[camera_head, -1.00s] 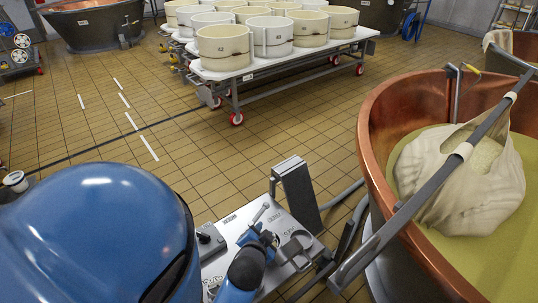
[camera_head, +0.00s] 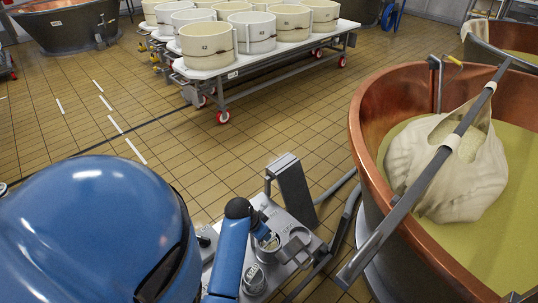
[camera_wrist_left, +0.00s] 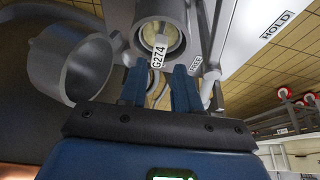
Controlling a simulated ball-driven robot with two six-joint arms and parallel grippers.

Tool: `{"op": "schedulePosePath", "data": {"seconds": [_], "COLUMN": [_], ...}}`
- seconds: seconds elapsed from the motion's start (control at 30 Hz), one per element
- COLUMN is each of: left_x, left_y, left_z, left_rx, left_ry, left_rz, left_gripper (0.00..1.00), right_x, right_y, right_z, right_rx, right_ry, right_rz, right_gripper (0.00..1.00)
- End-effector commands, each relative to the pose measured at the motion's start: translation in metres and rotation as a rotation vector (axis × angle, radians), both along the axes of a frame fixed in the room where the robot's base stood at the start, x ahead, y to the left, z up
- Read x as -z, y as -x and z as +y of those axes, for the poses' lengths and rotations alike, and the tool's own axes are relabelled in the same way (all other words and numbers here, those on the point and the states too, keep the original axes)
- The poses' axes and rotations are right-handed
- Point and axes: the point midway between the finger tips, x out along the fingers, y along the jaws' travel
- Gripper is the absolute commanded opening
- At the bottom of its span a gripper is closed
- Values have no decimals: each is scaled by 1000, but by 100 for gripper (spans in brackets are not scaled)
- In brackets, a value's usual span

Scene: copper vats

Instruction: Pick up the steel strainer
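A grey cup-shaped steel piece (camera_head: 297,243), which looks like the strainer, is on the small pale work surface (camera_head: 286,270) in the head view. In the left wrist view a hollow grey cup (camera_wrist_left: 70,70) shows at left, tilted with its mouth visible. I cannot make out any mesh. My left gripper (camera_head: 268,240) is just left of the cup piece. In the left wrist view its blue fingers (camera_wrist_left: 160,82) are apart with nothing gripped between them. A round grey container tagged G274 (camera_wrist_left: 145,38) is just beyond the fingertips. My right gripper is not visible.
A copper vat (camera_head: 365,130) stands at right, with a cloth bundle (camera_head: 445,170) hanging from a grey bar (camera_head: 425,180) across it. A grey upright box (camera_head: 291,190) stands behind the work surface. A trolley of white moulds (camera_head: 243,70) is farther back. Tiled floor between is clear.

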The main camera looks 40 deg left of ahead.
Motion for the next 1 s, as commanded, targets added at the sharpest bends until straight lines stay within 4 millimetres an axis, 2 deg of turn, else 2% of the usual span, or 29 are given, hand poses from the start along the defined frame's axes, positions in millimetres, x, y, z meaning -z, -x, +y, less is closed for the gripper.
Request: {"op": "schedulePosePath", "data": {"seconds": [0.1, 0.37, 0.7, 1.0], "left_x": [14, 26, 62, 68], "left_y": [-6, -12, -29, -31], "left_z": [0, -1, -4, -5], "left_rx": [1, -1, 0, -2], "left_ry": [-1, -2, -3, -4], "left_rz": [-1, -1, -1, -2], "left_gripper": [32, 32, 32, 32], "right_x": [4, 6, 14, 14], "right_y": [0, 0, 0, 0], "right_z": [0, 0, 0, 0], "right_rx": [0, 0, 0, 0], "right_ry": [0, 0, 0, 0], "right_rz": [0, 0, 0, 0], "right_gripper": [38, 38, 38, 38]}}
